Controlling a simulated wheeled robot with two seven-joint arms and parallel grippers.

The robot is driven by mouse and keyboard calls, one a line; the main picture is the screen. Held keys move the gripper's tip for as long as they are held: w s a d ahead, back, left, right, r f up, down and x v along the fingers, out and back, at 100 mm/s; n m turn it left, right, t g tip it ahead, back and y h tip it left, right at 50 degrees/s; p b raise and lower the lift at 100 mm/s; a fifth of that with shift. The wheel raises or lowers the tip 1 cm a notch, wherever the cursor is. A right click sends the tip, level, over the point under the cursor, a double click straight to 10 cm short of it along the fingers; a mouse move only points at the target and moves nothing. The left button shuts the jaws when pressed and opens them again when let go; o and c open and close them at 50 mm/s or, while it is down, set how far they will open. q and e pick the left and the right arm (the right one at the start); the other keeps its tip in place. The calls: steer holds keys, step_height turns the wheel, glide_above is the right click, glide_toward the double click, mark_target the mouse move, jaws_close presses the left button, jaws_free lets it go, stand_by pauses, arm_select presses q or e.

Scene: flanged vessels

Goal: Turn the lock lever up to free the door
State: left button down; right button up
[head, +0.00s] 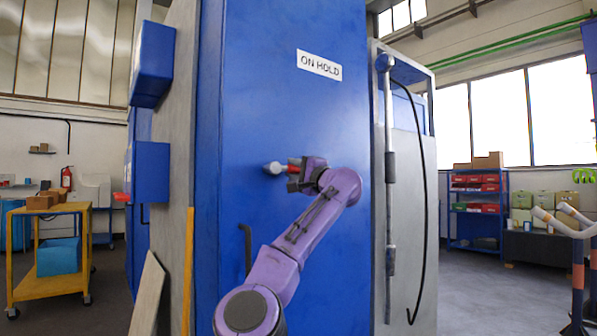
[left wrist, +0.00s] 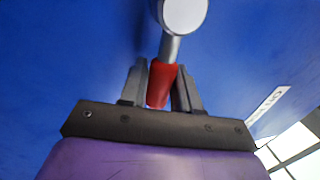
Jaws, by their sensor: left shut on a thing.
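The lock lever has a round silver hub (head: 273,168) on the tall blue door (head: 285,110) and a red grip (head: 293,164). In the head view it lies about level, its grip pointing right from the hub. My left gripper (head: 297,171) is shut on the red grip. In the left wrist view the red grip (left wrist: 161,84) sits between the two fingers of my left gripper (left wrist: 160,88), with the silver hub (left wrist: 184,14) beyond. The gripper hides part of the grip in the head view. My right gripper is not in view.
A dark handle (head: 246,246) is lower on the door, partly beside my left arm. An "ON HOLD" sign (head: 319,65) is above the lever. A vertical rod (head: 390,180) and black cable run at the right. A yellow cart (head: 48,245) stands left.

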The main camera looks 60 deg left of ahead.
arm_select(q)
steer(key=c, duration=0.9)
jaws_free()
steer(key=shift+s, duration=0.1)
steer(key=shift+c, duration=0.2)
steer(key=shift+d+f, duration=0.15)
steer(key=shift+d, duration=0.1)
steer(key=b+v, duration=0.5)
steer(key=v, duration=0.5)
